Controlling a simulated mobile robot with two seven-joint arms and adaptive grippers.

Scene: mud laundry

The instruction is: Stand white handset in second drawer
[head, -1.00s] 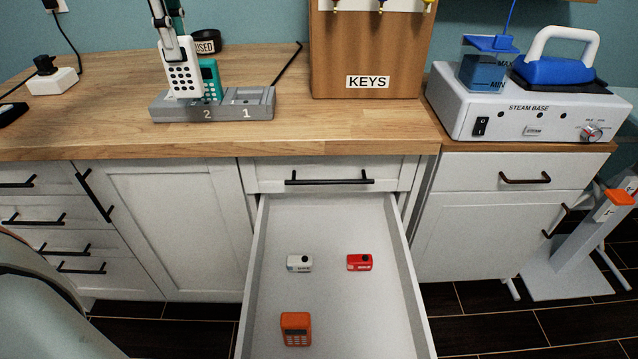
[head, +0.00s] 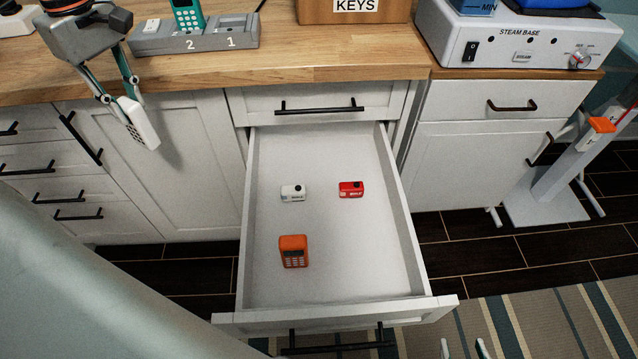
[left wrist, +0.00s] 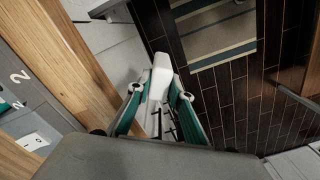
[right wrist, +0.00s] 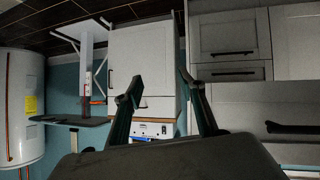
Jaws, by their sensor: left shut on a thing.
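The white handset (head: 138,122) with dark keys hangs tilted in my left gripper (head: 122,92), in front of the cabinet door and left of the open drawer. In the left wrist view the handset (left wrist: 160,80) sits between the two fingers of the left gripper (left wrist: 162,95). The open second drawer (head: 350,270) is below a shut top drawer. Inside it are a white small box (head: 292,192), a red small box (head: 351,189) and an orange keypad device (head: 293,251). My right gripper (right wrist: 158,85) is open and empty in the right wrist view, facing cabinets.
A grey dock (head: 210,40) marked 2 and 1 stands on the wooden counter (head: 320,60), holding a teal handset (head: 187,14). A steam base (head: 520,45) stands at right.

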